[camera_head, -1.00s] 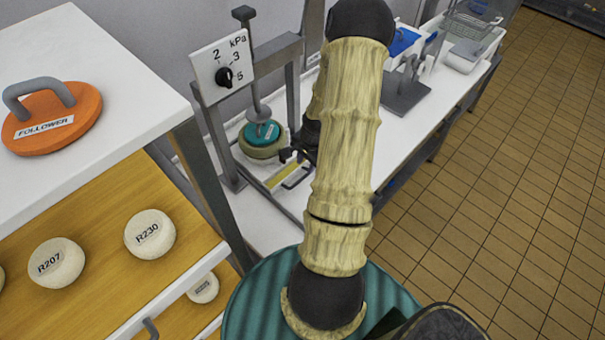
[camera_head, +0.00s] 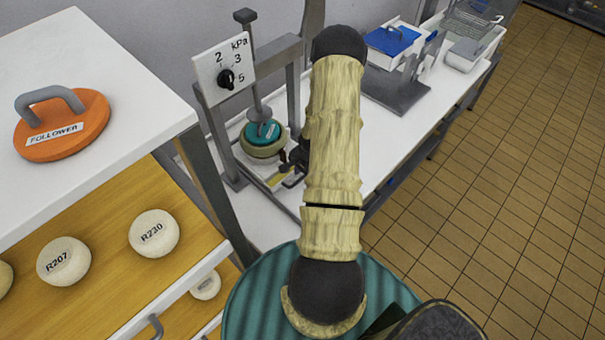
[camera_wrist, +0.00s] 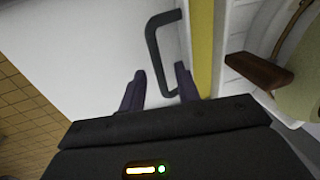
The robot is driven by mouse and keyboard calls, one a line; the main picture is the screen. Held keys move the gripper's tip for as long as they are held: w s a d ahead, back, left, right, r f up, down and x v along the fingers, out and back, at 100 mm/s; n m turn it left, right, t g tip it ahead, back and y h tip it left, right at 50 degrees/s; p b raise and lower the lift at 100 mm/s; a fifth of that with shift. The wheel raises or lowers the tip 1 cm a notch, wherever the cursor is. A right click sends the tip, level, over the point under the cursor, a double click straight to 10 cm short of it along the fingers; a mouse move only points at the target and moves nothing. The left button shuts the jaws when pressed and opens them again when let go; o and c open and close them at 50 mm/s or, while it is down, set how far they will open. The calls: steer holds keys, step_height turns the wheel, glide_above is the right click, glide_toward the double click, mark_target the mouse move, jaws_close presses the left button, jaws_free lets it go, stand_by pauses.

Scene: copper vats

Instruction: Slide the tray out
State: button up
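The tray has a yellow front strip (camera_head: 276,180) and lies low under the press; its yellow edge also shows in the wrist view (camera_wrist: 203,45). A dark bar handle (camera_wrist: 153,50) sticks out from that edge. My gripper (camera_wrist: 159,73) is open, with one dark finger on each side of the handle's bar in the wrist view. I see no clear contact, and cannot tell whether the fingers are level with the bar. In the head view my gripper (camera_head: 288,164) is at the tray's front, partly hidden by my arm. A cheese with a teal follower (camera_head: 262,137) stands under the press.
The press frame (camera_head: 223,140) with its kPa dial (camera_head: 226,77) stands close behind and left of my gripper. At left, a shelf unit (camera_head: 90,110) holds an orange follower (camera_head: 62,128) and labelled cheeses (camera_head: 153,233). The white bench (camera_head: 400,140) is clear in front of the tray.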

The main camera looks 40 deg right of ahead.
jaws_close()
